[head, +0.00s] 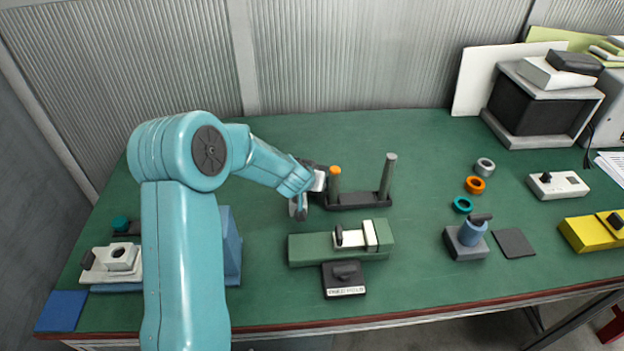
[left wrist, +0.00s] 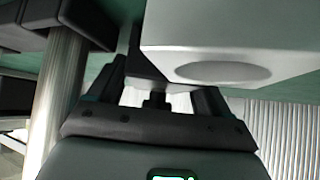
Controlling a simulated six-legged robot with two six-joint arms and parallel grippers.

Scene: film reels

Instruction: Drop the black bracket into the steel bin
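My left gripper (head: 308,192) is over the bench, just left of a black stand (head: 360,201) with two upright posts, one orange-topped. Light grey and dark parts show at the gripper's tip. In the left wrist view, a pale grey block (left wrist: 230,40) with a round recess hides part of the left gripper (left wrist: 158,92); I cannot tell whether it is held. A steel post (left wrist: 55,95) stands to its left there. I cannot clearly pick out the black bracket or a steel bin. My right gripper is not in view.
A green block (head: 310,250) with a white piece and a black labelled block (head: 344,280) lie in front. Coloured rings (head: 475,185), a blue-topped grey block (head: 466,242) and a dark pad (head: 515,243) are at right. The bench (head: 425,150) is clear behind.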

